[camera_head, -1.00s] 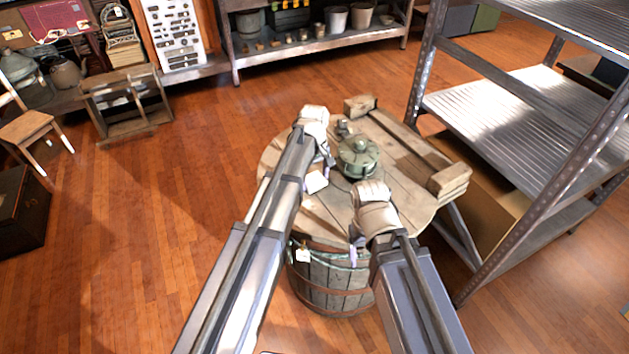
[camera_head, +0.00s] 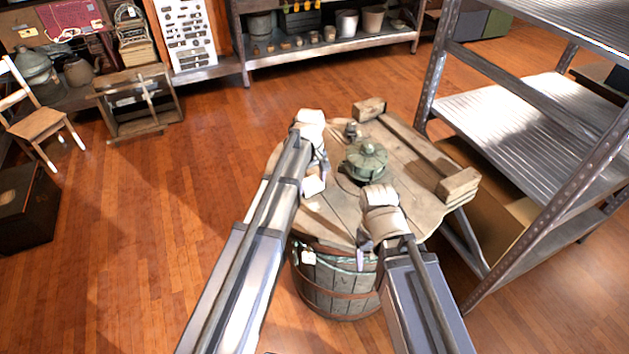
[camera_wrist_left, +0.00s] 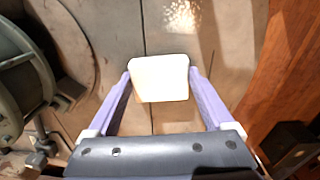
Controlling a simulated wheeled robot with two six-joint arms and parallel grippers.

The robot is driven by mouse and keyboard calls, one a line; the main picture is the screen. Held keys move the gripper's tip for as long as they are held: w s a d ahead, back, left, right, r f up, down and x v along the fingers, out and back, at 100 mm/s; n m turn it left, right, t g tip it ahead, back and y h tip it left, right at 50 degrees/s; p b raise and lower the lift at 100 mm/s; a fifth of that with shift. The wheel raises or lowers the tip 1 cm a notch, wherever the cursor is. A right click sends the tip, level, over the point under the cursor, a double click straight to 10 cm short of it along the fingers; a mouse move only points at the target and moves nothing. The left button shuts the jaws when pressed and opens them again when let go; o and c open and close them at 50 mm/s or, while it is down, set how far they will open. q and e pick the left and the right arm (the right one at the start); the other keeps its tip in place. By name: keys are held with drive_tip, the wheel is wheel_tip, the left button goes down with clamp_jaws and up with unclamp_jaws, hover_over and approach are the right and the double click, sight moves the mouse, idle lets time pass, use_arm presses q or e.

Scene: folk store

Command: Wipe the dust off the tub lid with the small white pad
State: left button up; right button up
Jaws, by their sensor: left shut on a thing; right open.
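The tub (camera_head: 335,288) is a wooden barrel with rusty hoops, and its round plank lid (camera_head: 330,218) lies on top. My left gripper (camera_head: 318,180) is over the lid's left part, shut on the small white pad (camera_head: 313,187). In the left wrist view the pad (camera_wrist_left: 160,78) sits between the purple fingers (camera_wrist_left: 160,92), over the lid planks (camera_wrist_left: 115,30). I cannot tell whether it touches them. A pale speckled patch, perhaps dust, (camera_wrist_left: 182,18) shows beyond the pad. My right gripper (camera_head: 362,258) is open at the lid's front edge; its fingers are partly hidden.
A green round metal object (camera_head: 366,163) and a small dark metal piece (camera_head: 352,131) stand on the lid near the left gripper. Wooden blocks and a bar (camera_head: 415,147) lie at the lid's right side. A metal shelf rack (camera_head: 520,120) stands close right.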

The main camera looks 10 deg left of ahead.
use_arm(q)
drive_tip(key=shift+s+a, duration=0.45)
drive_tip(key=shift+a, duration=0.15)
drive_tip(key=shift+c, duration=0.6)
drive_tip(key=shift+s+a, duration=0.3)
drive_tip(key=shift+a, duration=0.25)
drive_tip(key=shift+s+a, duration=0.3)
drive_tip(key=shift+a, duration=0.25)
drive_tip(key=shift+s+a, duration=0.5)
drive_tip(key=shift+a, duration=0.15)
drive_tip(key=shift+s+a, duration=0.45)
drive_tip(key=shift+a, duration=0.2)
drive_tip(key=shift+a+r+p, duration=0.1)
drive_tip(key=shift+r+p, duration=0.2)
drive_tip(key=shift+p, duration=0.1)
wheel_tip(320, 180, up, 5)
drive_tip(key=p, duration=0.5)
drive_tip(key=shift+w+r, duration=0.1)
